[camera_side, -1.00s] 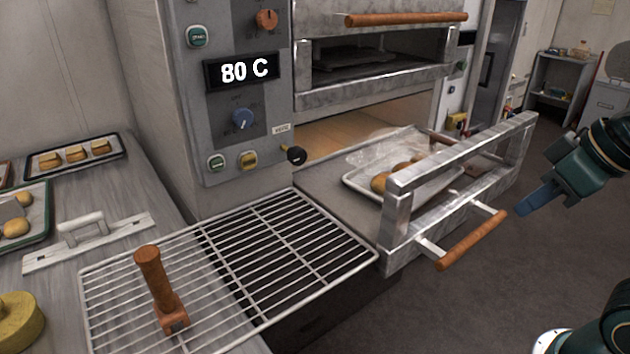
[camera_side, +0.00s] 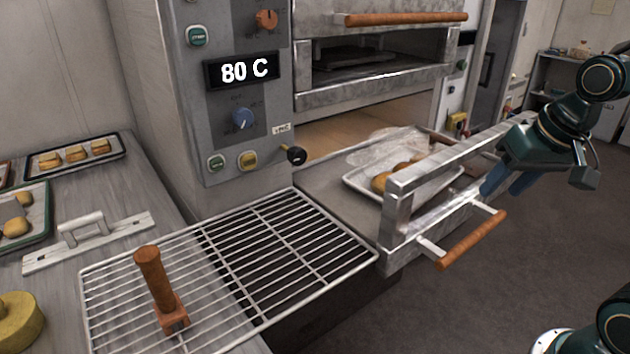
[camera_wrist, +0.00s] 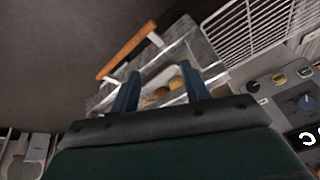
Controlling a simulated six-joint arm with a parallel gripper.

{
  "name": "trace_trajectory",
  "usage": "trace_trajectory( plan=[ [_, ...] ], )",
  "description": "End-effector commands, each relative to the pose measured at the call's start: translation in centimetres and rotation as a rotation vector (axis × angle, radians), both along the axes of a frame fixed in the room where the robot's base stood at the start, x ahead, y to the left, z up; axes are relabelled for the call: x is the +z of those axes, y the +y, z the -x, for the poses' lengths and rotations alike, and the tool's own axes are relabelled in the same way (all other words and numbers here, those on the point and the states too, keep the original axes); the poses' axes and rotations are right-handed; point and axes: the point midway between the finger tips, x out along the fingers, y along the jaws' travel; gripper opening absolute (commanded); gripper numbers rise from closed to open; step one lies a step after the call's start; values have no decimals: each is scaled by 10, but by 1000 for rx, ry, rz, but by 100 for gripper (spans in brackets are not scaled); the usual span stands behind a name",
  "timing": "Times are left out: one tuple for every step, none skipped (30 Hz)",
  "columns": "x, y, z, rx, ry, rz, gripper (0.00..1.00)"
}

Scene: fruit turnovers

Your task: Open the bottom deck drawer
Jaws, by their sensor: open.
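The bottom deck drawer (camera_side: 396,237) is pulled out of the oven, with a metal frame front and a wooden bar handle (camera_side: 472,241). A pale tray (camera_side: 440,182) with several golden pastries lies inside it. My gripper (camera_side: 507,187) is open and empty, beside the drawer front's right part, with its blue fingers pointing down and left. In the wrist view, the fingers (camera_wrist: 162,92) stand apart with the drawer and pastries showing between them. The handle (camera_wrist: 127,50) lies beyond the fingertips there, and nothing is between the fingers. Whether a finger touches the frame cannot be told.
A wire rack (camera_side: 290,285) with a wooden-handled tool (camera_side: 155,285) stands left of the drawer. The upper deck has its own wooden handle (camera_side: 405,19). Trays of pastries (camera_side: 75,155) lie on the left counter. The floor (camera_side: 560,235) right of the drawer is clear.

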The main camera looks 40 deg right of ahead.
Motion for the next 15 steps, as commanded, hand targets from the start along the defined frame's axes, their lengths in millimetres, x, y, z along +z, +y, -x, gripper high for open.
trace_trajectory(
  plan=[
    [-5, -9, -7, -63, 18, -21, 46],
    [-7, -14, -10, -98, 23, -33, 46],
    [-11, -21, -15, -147, 31, -50, 46],
    [-14, -27, -18, -185, 37, -63, 46],
    [-17, -32, -21, -223, 44, -75, 46],
    [-21, -39, -25, -271, 51, -92, 46],
    [-24, -45, -28, -309, 56, -105, 46],
    [-28, -51, -31, -345, 60, -117, 46],
    [-32, -59, -34, -395, 68, -134, 46],
    [-36, -65, -37, -433, 73, -148, 46],
    [-40, -71, -39, -471, 79, -161, 46],
    [-45, -80, -41, -521, 85, -177, 46],
    [-49, -86, -43, -559, 89, -190, 46],
    [-54, -92, -45, -596, 95, -203, 46],
    [-60, -101, -46, -646, 101, -221, 46]
  ],
)
